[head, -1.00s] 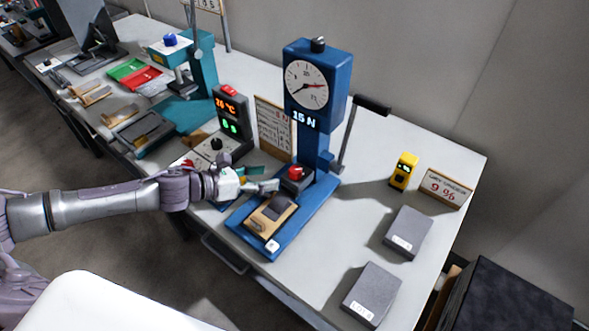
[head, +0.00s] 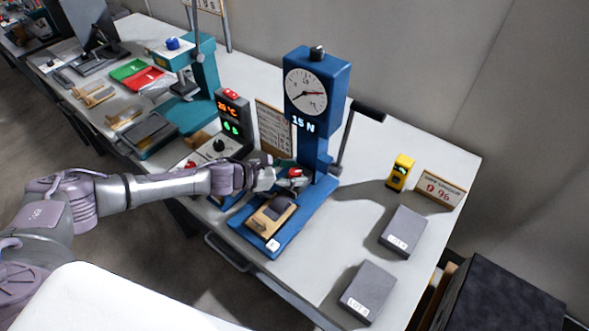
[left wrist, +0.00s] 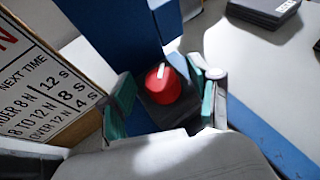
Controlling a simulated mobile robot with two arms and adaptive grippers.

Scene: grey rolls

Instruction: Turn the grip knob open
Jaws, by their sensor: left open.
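The grip knob (head: 295,173) is red and sits on a dark block low on the blue test stand (head: 316,150). In the left wrist view the knob (left wrist: 162,84) shows a white mark on top, pointing away from the gripper. My left gripper (head: 284,174) is at the knob in the head view. In the left wrist view my left gripper (left wrist: 165,98) is open, its teal-padded fingers on either side of the knob and its dark block, with a gap visible at each side. My right gripper is not in view.
A lever with a black handle (head: 368,109) rises at the stand's right. Grey lot blocks (head: 402,230) and a yellow device (head: 401,172) stand further right. A printed card (left wrist: 45,80) stands close left.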

